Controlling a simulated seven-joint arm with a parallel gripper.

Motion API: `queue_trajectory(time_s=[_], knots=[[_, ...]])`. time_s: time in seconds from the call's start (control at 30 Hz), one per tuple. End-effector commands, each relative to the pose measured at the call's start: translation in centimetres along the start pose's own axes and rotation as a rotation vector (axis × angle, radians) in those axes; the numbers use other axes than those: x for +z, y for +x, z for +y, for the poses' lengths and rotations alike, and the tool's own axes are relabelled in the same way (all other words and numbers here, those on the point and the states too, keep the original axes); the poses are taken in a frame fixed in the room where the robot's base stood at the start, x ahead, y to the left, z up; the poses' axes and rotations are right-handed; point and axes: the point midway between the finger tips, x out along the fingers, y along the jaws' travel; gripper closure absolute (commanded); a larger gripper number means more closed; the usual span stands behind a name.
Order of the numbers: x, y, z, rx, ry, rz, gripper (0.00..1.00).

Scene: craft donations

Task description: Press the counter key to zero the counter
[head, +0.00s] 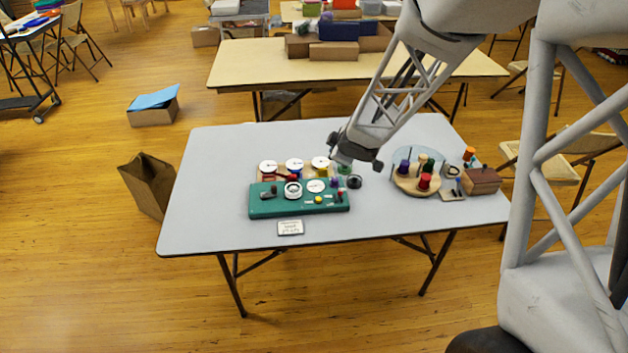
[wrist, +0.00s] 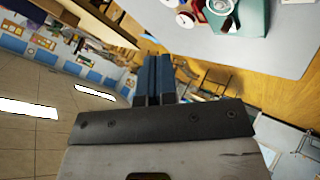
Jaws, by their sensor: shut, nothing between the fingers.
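A teal board (head: 300,206) lies on the grey table and carries a white dial ring, a pale round disc (head: 316,185), a yellow knob (head: 318,199) and small red and dark parts. I cannot tell which part is the counter key. In the wrist view a corner of the teal board (wrist: 252,18) shows at the top right. My gripper (head: 338,165) is above the table, just behind the board's right end. In the wrist view its dark blue fingers (wrist: 153,62) are together and hold nothing.
Behind the board stand white-topped dials (head: 268,166) and a dark ring (head: 354,182). To the right are a round wooden tray (head: 404,185) with several spools and a brown box (head: 481,181). A small label card (head: 290,228) lies in front. The table's left side (head: 205,190) is clear.

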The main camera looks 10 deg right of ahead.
Motion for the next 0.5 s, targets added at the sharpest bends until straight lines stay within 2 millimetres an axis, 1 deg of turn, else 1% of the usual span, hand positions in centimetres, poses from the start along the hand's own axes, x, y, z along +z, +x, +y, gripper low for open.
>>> queue_trajectory(time_s=[0.03,0.2,0.33,0.5], knots=[[0.0,1.1,-0.4,-0.017,-0.02,0.019,1.0],[-0.4,4.2,-1.9,-0.073,-0.094,0.098,1.0],[-0.6,6.2,-3.2,-0.116,-0.143,0.157,1.0],[-0.8,8.1,-4.6,-0.161,-0.188,0.216,1.0]])
